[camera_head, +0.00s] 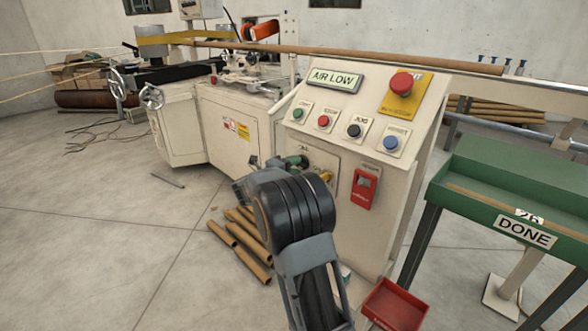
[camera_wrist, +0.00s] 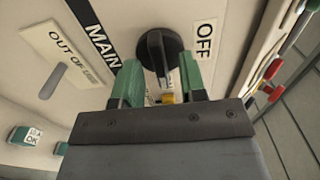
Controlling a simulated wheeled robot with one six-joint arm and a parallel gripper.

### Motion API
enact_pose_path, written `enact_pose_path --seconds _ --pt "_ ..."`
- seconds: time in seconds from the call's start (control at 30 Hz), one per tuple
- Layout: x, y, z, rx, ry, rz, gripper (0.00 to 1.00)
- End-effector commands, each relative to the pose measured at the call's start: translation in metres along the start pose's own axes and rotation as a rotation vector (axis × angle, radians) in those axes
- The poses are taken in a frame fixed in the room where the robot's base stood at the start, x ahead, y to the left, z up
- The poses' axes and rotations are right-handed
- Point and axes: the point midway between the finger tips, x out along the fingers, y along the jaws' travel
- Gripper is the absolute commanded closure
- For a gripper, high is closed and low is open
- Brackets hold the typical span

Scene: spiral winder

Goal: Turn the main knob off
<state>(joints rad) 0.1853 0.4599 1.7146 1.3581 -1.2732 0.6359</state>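The main knob (camera_wrist: 163,50) is a round black rotary knob with a raised bar grip, on a cream panel. In the wrist view the words MAIN (camera_wrist: 103,45) and OFF (camera_wrist: 205,40) stand on either side of it. The bar points down the picture, between the two labels. My gripper (camera_wrist: 160,70) is open, with its green fingers on both sides of the bar's lower end and gaps showing beside it. I cannot tell how deep the tips reach. In the head view my gripper (camera_head: 298,163) is at the console's front face, and my arm hides the knob.
The console has an AIR LOW display (camera_head: 335,79), several coloured buttons and a red emergency button (camera_head: 401,83). A red lockout box (camera_head: 364,187) is right of my gripper. Cardboard tubes (camera_head: 243,240) lie on the floor to the left. A green DONE table (camera_head: 500,165) stands right.

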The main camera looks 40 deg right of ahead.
Motion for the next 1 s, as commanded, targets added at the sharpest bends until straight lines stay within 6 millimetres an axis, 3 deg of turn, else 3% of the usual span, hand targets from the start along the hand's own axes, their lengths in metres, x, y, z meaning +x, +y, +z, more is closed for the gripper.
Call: enact_pose_path --seconds 0.37,0.77,1.0 --pt "0.0037 -0.0003 -0.0001 0.000 0.000 -0.001 0.62" --pt "0.0034 -0.0002 -0.0001 0.000 0.000 0.000 1.00" --pt "0.0033 -0.0006 0.0000 -0.005 0.000 0.000 1.00"
